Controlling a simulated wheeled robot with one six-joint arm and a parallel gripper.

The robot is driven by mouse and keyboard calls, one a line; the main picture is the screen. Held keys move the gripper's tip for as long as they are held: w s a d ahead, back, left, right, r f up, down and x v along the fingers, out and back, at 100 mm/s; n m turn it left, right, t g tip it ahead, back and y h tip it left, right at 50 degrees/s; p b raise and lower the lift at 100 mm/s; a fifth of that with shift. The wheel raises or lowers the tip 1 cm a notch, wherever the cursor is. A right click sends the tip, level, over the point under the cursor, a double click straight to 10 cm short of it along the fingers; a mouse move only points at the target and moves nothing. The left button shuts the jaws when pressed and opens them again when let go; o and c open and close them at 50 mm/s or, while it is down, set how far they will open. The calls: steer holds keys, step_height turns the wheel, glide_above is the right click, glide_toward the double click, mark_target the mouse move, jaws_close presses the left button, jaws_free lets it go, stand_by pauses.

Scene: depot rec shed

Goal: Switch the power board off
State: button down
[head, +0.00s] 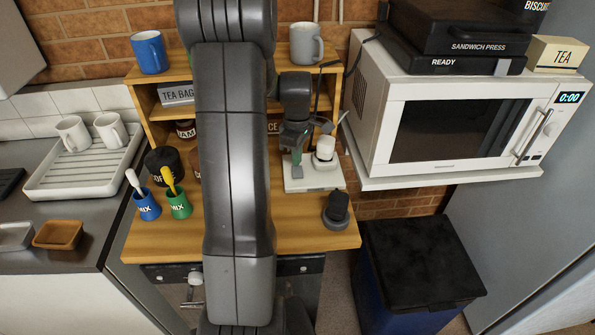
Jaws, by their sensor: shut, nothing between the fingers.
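A white flat board (315,184) lies on the wooden bench, right of my arm; it looks like the power board. A white round piece (325,148) stands on its right half, with a dark cord or stem rising behind it. My gripper (297,158) points down over the board's left part, with a green piece beside its fingers. The fingers look shut and hold nothing. I cannot tell whether they touch the board. The switch and its position are hidden or too small to tell.
A dark knob-like object (337,211) stands just in front of the board. The microwave (452,115) is close on the right. Blue (147,204) and green (179,204) cups stand left of my arm. The bench (300,238) is clear at the front.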

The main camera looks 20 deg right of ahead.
steer(key=shift+f+b, duration=0.65)
steer(key=shift+f, duration=0.25)
stand_by(0.8)
steer(key=shift+r+p, duration=2.6)
steer(key=shift+r, duration=0.95)
